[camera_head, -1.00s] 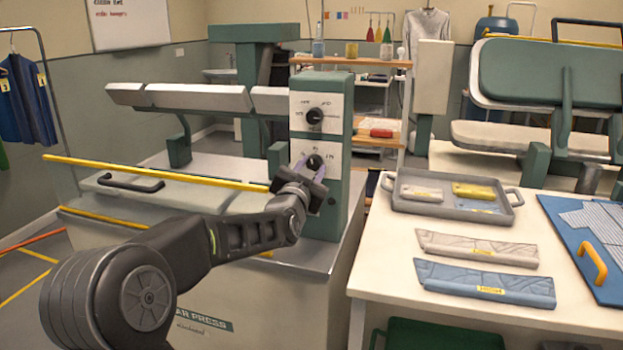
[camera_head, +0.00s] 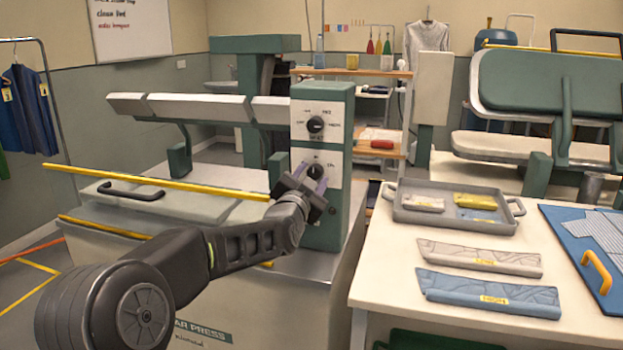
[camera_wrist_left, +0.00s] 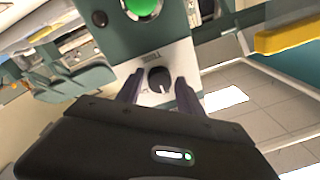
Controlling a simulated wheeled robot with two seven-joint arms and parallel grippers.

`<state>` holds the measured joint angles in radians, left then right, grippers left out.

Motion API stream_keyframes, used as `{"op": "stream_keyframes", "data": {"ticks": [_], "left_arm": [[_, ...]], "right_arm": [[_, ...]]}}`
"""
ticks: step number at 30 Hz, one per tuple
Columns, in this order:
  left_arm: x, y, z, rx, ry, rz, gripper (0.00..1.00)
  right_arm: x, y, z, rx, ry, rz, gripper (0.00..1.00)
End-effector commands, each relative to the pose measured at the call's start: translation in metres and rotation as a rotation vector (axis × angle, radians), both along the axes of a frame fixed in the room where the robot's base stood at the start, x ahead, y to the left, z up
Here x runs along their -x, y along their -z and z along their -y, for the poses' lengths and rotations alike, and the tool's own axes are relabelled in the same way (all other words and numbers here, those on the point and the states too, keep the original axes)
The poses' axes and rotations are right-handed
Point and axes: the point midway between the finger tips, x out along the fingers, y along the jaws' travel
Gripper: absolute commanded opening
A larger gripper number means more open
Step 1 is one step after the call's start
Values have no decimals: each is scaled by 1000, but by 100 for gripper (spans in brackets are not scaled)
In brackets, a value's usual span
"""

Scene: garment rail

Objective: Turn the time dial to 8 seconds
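The lower dial, a black knob (camera_head: 314,171) on a white plate, sits on the front of the green control box (camera_head: 335,205). Marks ring it, partly hidden and too small to read surely. In the left wrist view the knob (camera_wrist_left: 159,79) shows a white pointer mark toward the picture's bottom. My left gripper (camera_head: 311,180) is in front of this dial. Its two dark fingers stand on either side of the knob, with a small gap visible, so it looks open. An upper black dial (camera_head: 316,124), with a plate apparently marked for heat, sits above. My right gripper is out of view.
A round green button (camera_wrist_left: 142,5) shows near the dial in the wrist view. A yellow bar (camera_head: 150,178) crosses the press at left. A table (camera_head: 400,285) at right holds a grey tray (camera_head: 455,214) and folded cloth pieces (camera_head: 485,290).

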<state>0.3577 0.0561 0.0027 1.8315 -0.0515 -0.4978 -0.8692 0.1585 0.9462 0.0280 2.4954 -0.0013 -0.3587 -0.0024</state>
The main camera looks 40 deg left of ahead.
Motion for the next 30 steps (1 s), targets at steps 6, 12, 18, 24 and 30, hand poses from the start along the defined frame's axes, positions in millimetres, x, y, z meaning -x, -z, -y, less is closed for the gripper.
{"op": "stream_keyframes", "data": {"ticks": [6, 12, 18, 24, 30], "left_arm": [[0, 0, 0, 0, 0, 0, 55], [2, 1, 1, 0, 0, 0, 55], [21, 2, 8, 1, 1, 1, 55], [52, 4, 20, 0, 0, 1, 55], [71, 5, 28, 0, 0, 0, 55]], "right_arm": [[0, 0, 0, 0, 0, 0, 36], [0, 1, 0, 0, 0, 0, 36], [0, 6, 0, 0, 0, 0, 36], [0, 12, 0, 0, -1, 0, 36], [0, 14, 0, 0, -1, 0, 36]]}}
